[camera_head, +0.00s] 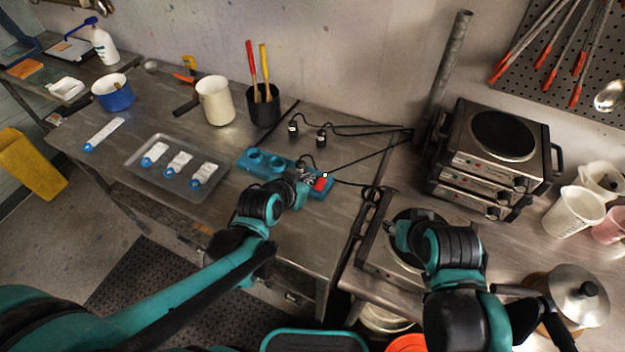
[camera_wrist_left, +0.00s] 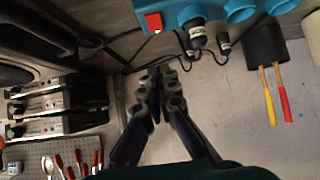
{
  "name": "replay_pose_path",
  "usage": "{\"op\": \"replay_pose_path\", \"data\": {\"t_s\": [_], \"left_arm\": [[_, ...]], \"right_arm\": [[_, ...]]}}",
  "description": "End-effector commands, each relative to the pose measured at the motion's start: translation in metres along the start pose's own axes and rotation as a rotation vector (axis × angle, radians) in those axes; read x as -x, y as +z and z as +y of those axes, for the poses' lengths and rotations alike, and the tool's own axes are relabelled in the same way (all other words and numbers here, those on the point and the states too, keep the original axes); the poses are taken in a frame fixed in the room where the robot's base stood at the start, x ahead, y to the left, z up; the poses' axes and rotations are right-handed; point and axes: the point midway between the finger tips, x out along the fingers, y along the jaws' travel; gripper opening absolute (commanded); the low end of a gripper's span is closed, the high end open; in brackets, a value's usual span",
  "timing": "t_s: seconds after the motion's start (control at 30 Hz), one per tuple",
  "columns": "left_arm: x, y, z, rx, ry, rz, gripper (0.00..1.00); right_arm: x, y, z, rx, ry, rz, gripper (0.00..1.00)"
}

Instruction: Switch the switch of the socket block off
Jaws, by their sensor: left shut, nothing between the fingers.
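The blue socket block (camera_head: 262,164) lies on the left metal table, with round sockets at its left part. Its red switch (camera_head: 321,183) is at the right end and also shows in the left wrist view (camera_wrist_left: 154,22); I cannot tell its on or off position. My left gripper (camera_head: 309,180) is right beside the switch and partly covers the block. In the left wrist view its fingers (camera_wrist_left: 157,80) are shut and empty, with the switch beyond their tips. I cannot tell whether they touch it. My right gripper (camera_head: 391,229) is over the hot plate at the right, its fingers mostly hidden.
Black plugs (camera_head: 321,138) and cables lie behind the block. A grey tray (camera_head: 140,161) with labelled strips is to its left. A black pot (camera_head: 263,106) with two handled tools and a white jug (camera_head: 215,101) stand behind. Stacked hot plates (camera_head: 497,150) stand at right.

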Motion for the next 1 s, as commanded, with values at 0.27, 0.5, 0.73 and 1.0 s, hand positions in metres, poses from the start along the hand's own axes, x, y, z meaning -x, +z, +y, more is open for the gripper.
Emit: {"op": "replay_pose_path", "data": {"t_s": [0.27,0.5,0.73,1.0], "left_arm": [[-0.059,0.003,0.000,-0.001,0.000,0.000,0.00],[-0.102,0.012,0.000,0.000,0.000,-0.001,0.00],[-0.117,0.027,0.000,0.000,0.000,0.000,0.00],[-0.118,0.029,0.000,0.000,0.000,-0.001,0.00]], "right_arm": [[-0.021,0.015,0.000,0.000,0.000,0.000,0.40],[-0.036,0.026,0.000,0.000,0.000,0.000,0.40],[-0.044,0.032,0.000,0.000,0.000,0.000,0.40],[-0.044,0.032,0.000,0.000,0.000,0.000,0.40]]}}
